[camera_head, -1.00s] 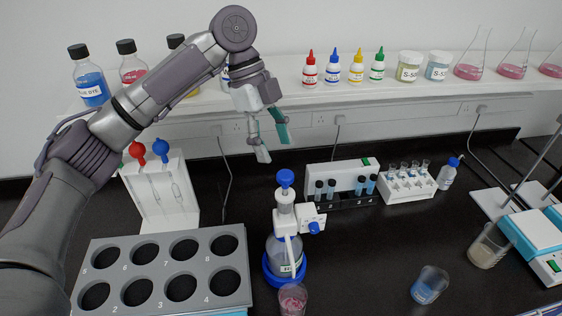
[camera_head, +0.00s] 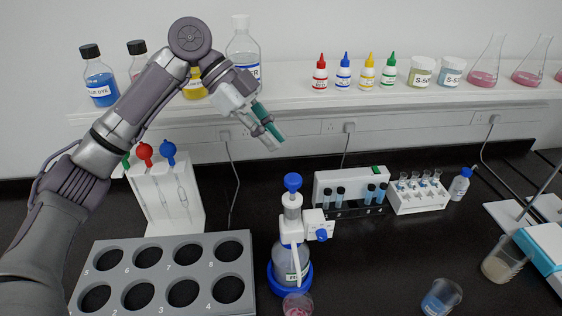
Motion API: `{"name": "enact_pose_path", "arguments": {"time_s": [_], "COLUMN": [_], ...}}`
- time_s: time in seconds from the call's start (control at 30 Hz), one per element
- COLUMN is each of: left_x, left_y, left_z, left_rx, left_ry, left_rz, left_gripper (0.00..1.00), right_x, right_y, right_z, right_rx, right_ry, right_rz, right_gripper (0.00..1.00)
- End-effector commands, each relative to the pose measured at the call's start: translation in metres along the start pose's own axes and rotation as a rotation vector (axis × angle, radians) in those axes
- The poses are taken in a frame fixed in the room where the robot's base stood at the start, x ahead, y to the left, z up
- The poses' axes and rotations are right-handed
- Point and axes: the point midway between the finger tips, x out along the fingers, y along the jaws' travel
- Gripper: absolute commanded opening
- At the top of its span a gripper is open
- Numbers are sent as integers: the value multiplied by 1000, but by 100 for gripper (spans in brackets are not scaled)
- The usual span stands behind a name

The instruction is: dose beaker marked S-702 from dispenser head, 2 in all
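A dispenser bottle with a blue pump knob (camera_head: 292,182) and white head (camera_head: 292,226) stands in a blue base ring near the middle front. A beaker with pinkish contents (camera_head: 297,304) is in front of it, cut by the lower edge. A beaker with blue liquid (camera_head: 441,297) and one with pale contents (camera_head: 503,260) stand to the right. I cannot read S-702 on any beaker. My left gripper (camera_head: 279,143) hangs in the air above and behind the dispenser, seen side-on with nothing visible in it. Its finger gap is unclear. My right gripper is not in view.
A grey rack with several numbered holes (camera_head: 169,267) lies left of the dispenser. A pipette stand (camera_head: 175,205), vial rack (camera_head: 350,192) and tube rack (camera_head: 418,197) are behind. The shelf (camera_head: 300,105) holds bottles, jars and flasks. Black bench between dispenser and blue beaker is clear.

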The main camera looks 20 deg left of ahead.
Motion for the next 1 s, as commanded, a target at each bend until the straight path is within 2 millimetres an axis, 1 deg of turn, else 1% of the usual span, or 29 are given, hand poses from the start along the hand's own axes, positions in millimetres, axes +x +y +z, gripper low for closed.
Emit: {"name": "enact_pose_path", "arguments": {"time_s": [0.03,0.13,0.2,0.3,0.47,0.57,0.67,0.77,1.0], "left_x": [10,2,-7,-20,-33,-35,-32,-21,17], "left_y": [10,25,35,49,62,62,57,50,24], "left_z": [23,36,42,44,40,35,29,19,-5], "left_rx": [-66,-185,-258,-334,-396,-406,-407,-404,-403], "left_ry": [95,275,377,482,570,589,592,592,592], "left_rz": [-62,-193,-271,-353,-416,-426,-427,-425,-423], "left_gripper": [0,0,0,0,0,0,0,0,0], "right_x": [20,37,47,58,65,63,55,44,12], "right_y": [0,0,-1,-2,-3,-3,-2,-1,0], "right_z": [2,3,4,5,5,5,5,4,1], "right_rx": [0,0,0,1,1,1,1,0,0], "right_ry": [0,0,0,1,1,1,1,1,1], "right_rz": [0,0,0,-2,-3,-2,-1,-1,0], "right_gripper": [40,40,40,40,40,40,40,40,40]}}
